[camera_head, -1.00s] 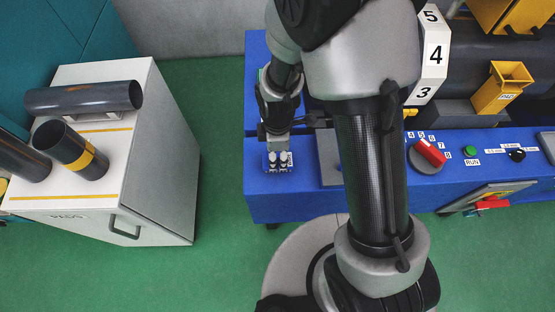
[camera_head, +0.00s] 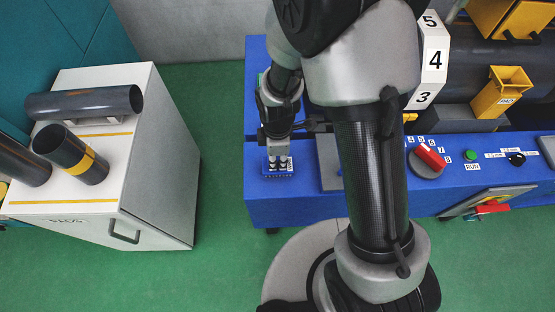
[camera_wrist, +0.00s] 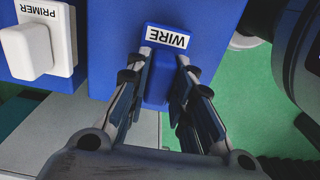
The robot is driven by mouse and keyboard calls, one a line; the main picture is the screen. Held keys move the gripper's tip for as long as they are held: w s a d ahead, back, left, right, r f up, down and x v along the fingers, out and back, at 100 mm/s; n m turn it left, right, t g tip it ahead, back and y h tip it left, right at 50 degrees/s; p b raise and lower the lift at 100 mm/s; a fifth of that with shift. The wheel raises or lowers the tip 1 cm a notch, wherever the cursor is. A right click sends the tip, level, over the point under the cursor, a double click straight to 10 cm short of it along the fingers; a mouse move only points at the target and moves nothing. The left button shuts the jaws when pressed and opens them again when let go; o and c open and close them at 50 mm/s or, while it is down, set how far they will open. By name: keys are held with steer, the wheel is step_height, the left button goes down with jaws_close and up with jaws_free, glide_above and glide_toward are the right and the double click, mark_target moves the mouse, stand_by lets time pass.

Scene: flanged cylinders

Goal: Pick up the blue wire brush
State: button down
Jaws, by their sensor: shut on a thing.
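The blue wire brush (camera_wrist: 160,84) shows in the wrist view as a blue block with a white label reading WIRE, upside down. My gripper (camera_wrist: 166,66) has one finger on each side of it and is shut on it. The brush's lower end and bristles are hidden. In the head view my gripper (camera_head: 279,161) is low over the front left corner of the blue bench. I cannot tell there whether the brush is clear of its place.
A white block labelled PRIMER (camera_wrist: 38,40) is close to the left in the wrist view. The blue bench (camera_head: 262,207) carries a red-handled dial (camera_head: 431,155) and a green RUN button (camera_head: 470,155). A white cabinet (camera_head: 160,190) with dark cylinders stands left, across clear green floor.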

step_height(320, 180, up, 20)
steer(key=p, duration=0.5)
steer(key=shift+p, duration=0.4)
